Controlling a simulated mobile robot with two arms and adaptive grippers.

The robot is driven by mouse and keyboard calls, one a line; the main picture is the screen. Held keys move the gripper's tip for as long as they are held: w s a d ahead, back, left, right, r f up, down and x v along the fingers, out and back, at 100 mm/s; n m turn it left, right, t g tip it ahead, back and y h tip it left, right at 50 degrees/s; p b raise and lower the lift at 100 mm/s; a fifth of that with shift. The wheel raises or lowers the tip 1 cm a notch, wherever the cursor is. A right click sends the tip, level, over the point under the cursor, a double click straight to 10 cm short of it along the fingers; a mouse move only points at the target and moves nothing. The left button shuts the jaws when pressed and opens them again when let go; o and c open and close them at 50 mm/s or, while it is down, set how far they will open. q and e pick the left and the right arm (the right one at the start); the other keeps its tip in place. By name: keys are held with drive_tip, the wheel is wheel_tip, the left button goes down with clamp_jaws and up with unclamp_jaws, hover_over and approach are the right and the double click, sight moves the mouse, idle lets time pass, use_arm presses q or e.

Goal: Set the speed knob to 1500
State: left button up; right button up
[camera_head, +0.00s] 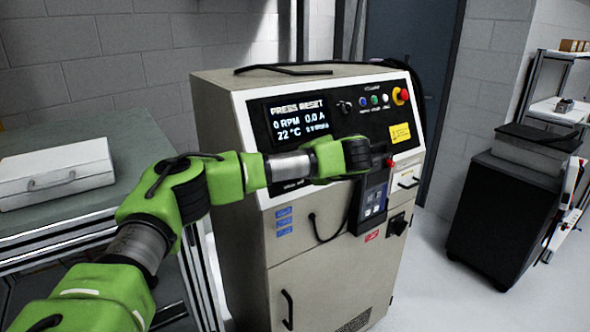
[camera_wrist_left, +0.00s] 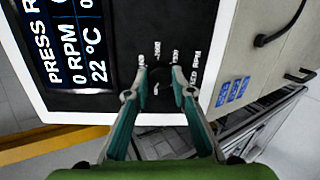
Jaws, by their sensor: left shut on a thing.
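The speed knob (camera_wrist_left: 160,74) is a small dark knob on the black panel, seen in the left wrist view. Small white scale marks and an RPM label surround it, too small to read surely; its pointer direction cannot be told. My left gripper (camera_wrist_left: 161,90) has its two teal fingers on either side of the knob, closed on it. In the head view my left arm (camera_head: 235,173) reaches across the cabinet front and hides the knob. The display (camera_head: 298,118) reads PRESS RESET, 0 RPM, 0.0 A and 22 °C. My right gripper is not in view.
The beige cabinet (camera_head: 330,245) carries several small buttons and a red knob on yellow (camera_head: 400,96) at its upper right. A handheld device (camera_head: 373,200) hangs on its front. A table with a white case (camera_head: 55,175) stands left, a dark cabinet (camera_head: 505,215) right.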

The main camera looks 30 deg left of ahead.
use_arm(q)
drive_tip(key=m, duration=0.3)
drive_tip(key=shift+r+m+p, duration=0.2)
drive_tip(key=shift+m+p, duration=0.1)
drive_tip(key=m+p, duration=0.2)
drive_tip(key=m, duration=0.2)
drive_tip(key=shift+w+g, duration=0.1)
drive_tip(key=shift+g, duration=0.3)
drive_tip(key=m+p, duration=0.3)
drive_tip(key=m, duration=0.2)
drive_tip(key=shift+d+r+m, duration=0.1)
drive_tip(key=shift+m, duration=0.2)
drive_tip(key=shift+w+f+m+g+p, duration=0.15)
drive_tip(key=shift+m+p, duration=0.45)
drive_tip(key=shift+m, duration=0.35)
drive_tip(key=shift+s+f+m+g+p, duration=0.15)
drive_tip(key=shift+m+p, duration=0.45)
drive_tip(key=shift+m, duration=0.35)
drive_tip(key=shift+w, duration=0.1)
drive_tip(key=o, duration=1.1)
